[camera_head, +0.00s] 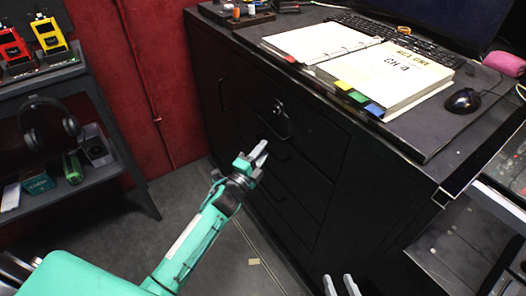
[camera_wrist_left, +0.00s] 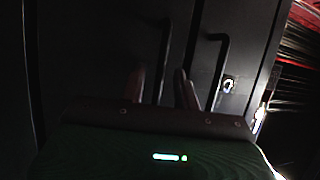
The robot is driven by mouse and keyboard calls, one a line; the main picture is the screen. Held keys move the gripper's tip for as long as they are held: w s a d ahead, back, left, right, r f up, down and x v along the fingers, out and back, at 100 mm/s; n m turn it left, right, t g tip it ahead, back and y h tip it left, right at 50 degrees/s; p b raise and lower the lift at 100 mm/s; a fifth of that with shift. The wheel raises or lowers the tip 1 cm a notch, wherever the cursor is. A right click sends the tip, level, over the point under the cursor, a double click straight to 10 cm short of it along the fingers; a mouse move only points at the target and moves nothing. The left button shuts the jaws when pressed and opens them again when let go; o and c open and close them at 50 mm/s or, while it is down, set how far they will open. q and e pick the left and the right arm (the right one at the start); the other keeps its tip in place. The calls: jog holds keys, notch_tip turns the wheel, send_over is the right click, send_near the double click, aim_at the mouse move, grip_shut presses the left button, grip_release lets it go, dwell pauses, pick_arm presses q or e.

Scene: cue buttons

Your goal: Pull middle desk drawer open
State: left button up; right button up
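The black desk (camera_head: 370,165) has a stack of closed drawers in its front. A lock with keys (camera_head: 280,118) sits on the top drawer and shows in the left wrist view (camera_wrist_left: 228,86). My left gripper (camera_head: 262,153) is close to the drawer fronts, below the lock, with its fingers apart. In the left wrist view, a dark bar handle (camera_wrist_left: 164,60) lies between the fingertips (camera_wrist_left: 158,72), and contact cannot be told. Another handle (camera_wrist_left: 220,65) is beside the lock. My right gripper (camera_head: 340,285) is open and empty at the bottom edge.
An open binder (camera_head: 320,42), a book with coloured tabs (camera_head: 390,75), a keyboard (camera_head: 395,35) and a mouse (camera_head: 463,101) lie on the desk top. A dark shelf (camera_head: 70,85) with headphones (camera_head: 48,122) stands left. Grey floor in front of the drawers is mostly free.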

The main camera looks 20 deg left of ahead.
pick_arm(q)
jog(key=shift+w+d, duration=0.1)
jog(key=shift+w, duration=0.3)
pick_arm(e)
jog(key=shift+r, duration=0.15)
pick_arm(q)
grip_shut()
jog(key=shift+s, duration=0.1)
